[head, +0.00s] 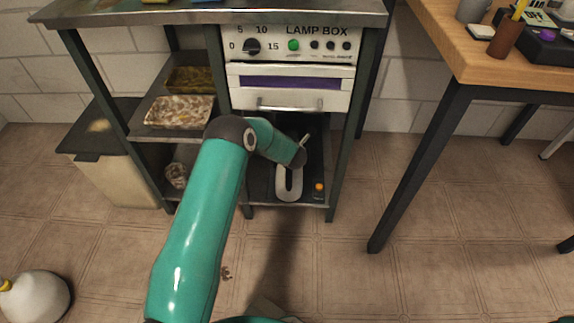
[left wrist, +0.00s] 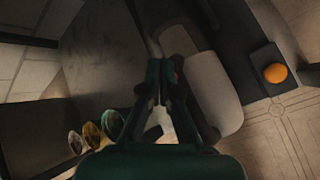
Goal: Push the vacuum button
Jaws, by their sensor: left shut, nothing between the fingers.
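An orange button (head: 319,187) sits on a small dark box on the bottom shelf, at its front right. The button also shows in the left wrist view (left wrist: 275,73), at the right. A white rounded object (head: 289,185) stands left of the button, and shows in the left wrist view (left wrist: 212,92) beside my fingers. My left gripper (left wrist: 164,66) is shut and empty, left of the button and apart from it in that view. In the head view my own arm hides its fingers. My right gripper is not in view.
The lamp box (head: 290,44) with a dial and a green button is above, over a drawer (head: 289,86) with a handle. The rack's right front leg (head: 350,125) stands near the orange button. Side shelves hold trays (head: 180,111). Floor in front is mostly clear.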

